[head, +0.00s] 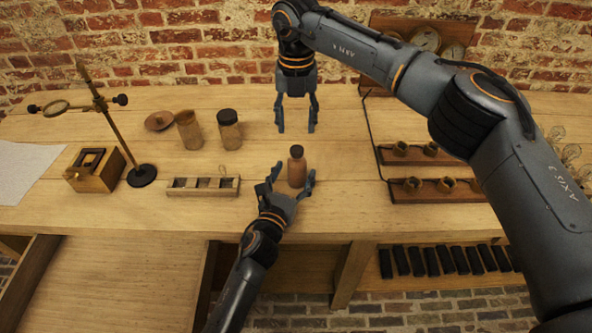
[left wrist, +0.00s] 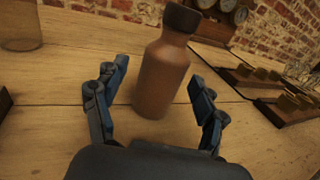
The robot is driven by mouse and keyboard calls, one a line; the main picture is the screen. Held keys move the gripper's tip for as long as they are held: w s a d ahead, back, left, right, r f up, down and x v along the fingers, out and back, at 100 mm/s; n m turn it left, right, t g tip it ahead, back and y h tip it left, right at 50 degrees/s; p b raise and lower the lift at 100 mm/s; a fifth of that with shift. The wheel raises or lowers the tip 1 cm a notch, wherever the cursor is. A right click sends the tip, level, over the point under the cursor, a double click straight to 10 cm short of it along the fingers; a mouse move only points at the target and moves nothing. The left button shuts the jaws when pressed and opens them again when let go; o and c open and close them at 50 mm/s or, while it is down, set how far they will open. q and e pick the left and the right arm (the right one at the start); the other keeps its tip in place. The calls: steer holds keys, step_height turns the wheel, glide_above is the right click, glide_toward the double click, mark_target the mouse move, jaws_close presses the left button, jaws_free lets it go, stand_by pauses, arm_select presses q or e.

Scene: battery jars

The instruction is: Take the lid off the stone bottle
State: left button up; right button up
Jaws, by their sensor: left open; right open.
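The stone bottle (head: 297,172) is brown and stands upright on the wooden table. Its dark lid (head: 297,151) sits on its neck. In the left wrist view the bottle (left wrist: 160,78) stands between the fingers, and the lid (left wrist: 182,18) shows at the top.
A jar with a dark lid (head: 229,129), an open jar (head: 189,130) and a round lid (head: 159,121) stand at back left. A magnifier stand (head: 141,175) is further left. Racks with small cups (head: 435,189) are at right.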

arm_select(q)
steer(key=shift+x, duration=0.95)
arm_select(e)
steer(key=shift+s+d+r, duration=0.1)
steer(key=shift+d, duration=0.1)
arm_select(q)
steer(key=shift+w+d, duration=0.15)
steer(key=shift+w, duration=0.2)
arm_select(e)
steer(key=shift+a, duration=0.15)
arm_select(q)
steer(key=shift+c, duration=0.4)
